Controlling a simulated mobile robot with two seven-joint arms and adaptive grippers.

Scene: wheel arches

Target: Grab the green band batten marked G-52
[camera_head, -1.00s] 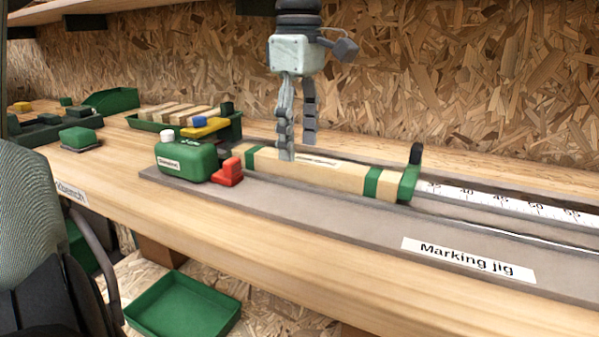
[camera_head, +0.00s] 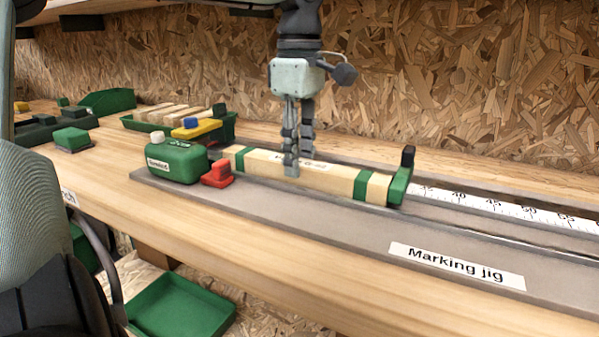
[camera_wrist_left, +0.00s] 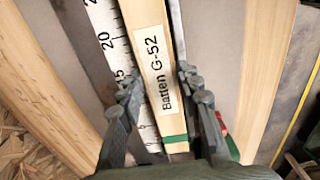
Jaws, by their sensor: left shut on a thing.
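The batten (camera_head: 328,177) is pale wood with green bands near both ends. My left gripper (camera_head: 298,165) points down over the batten, one finger on the near side and the other behind. It is shut on the batten's middle, and the fingers flank it in the left wrist view (camera_wrist_left: 158,98). My right gripper is not in view.
A green stop (camera_head: 400,184) stands at the batten's right end. A red block (camera_head: 217,174) and a green labelled unit (camera_head: 178,160) are at its left. A white scale (camera_head: 500,207) runs rightward. A green tray (camera_head: 181,306) sits below the bench.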

